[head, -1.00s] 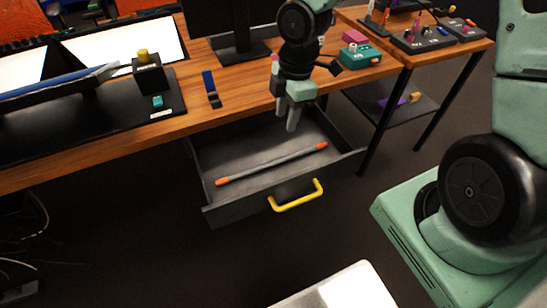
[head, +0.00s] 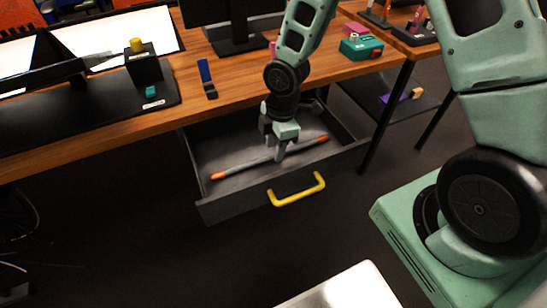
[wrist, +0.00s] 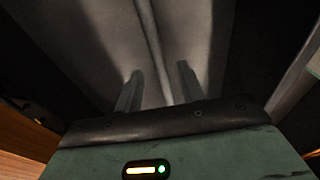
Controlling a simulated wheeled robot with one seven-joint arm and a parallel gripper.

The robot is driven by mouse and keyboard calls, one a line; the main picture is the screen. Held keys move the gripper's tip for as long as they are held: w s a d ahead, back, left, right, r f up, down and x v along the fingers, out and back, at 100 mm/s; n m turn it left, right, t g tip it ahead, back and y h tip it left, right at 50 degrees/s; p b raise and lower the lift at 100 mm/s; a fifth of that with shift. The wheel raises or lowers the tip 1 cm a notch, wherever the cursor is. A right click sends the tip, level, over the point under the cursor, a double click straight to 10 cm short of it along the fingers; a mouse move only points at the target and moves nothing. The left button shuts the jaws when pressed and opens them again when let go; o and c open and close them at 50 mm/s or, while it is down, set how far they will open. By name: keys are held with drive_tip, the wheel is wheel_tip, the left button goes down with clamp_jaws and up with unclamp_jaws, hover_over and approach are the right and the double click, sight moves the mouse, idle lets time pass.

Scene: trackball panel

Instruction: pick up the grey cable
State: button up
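The grey cable (head: 250,164), a straight grey length with orange ends, lies in the open dark drawer (head: 235,205). My gripper (head: 279,157) points down into the drawer over the cable's middle, and its fingers cover a small part of it. In the wrist view the cable (wrist: 153,45) runs lengthwise between the two fingers of my gripper (wrist: 158,80). The fingers stand apart with a gap on both sides of the cable. I cannot tell the exact height of the fingertips above the drawer floor.
The drawer has a yellow handle (head: 298,192) on its front and walls around the cable. The wooden desk top (head: 235,88) is above and behind it. A teal box (head: 361,47) and a black block with a yellow knob (head: 144,68) stand on the desk.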

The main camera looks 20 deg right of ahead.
drive_tip(key=shift+a+f, duration=0.1)
drive_tip(key=shift+f, duration=0.85)
drive_tip(key=shift+r, duration=0.1)
clamp_jaws()
